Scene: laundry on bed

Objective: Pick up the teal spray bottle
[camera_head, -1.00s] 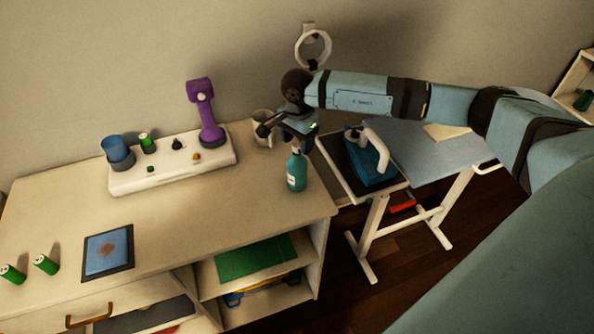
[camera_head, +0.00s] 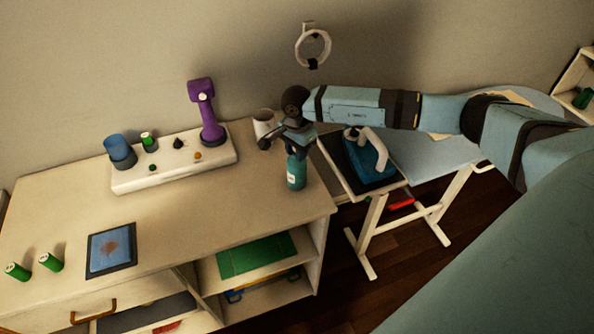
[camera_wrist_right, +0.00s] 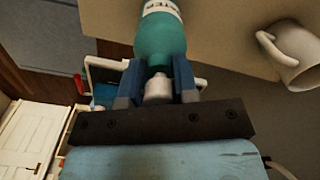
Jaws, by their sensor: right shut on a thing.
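The teal spray bottle (camera_head: 296,172) stands upright near the right end of the beige cabinet top. My right gripper (camera_head: 297,151) comes down over its top in the head view and hides the neck and cap. In the right wrist view the gripper's two fingers (camera_wrist_right: 157,88) are on either side of the bottle's white cap and neck, shut on it. The bottle's teal body (camera_wrist_right: 160,38) with a white label extends away beyond the fingers. My left gripper is not in view.
A white mug (camera_head: 264,124) stands just behind the bottle; it also shows in the wrist view (camera_wrist_right: 292,55). A white base (camera_head: 175,172) with a purple device (camera_head: 206,112) is to the left. An iron (camera_head: 368,160) rests on the board at right.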

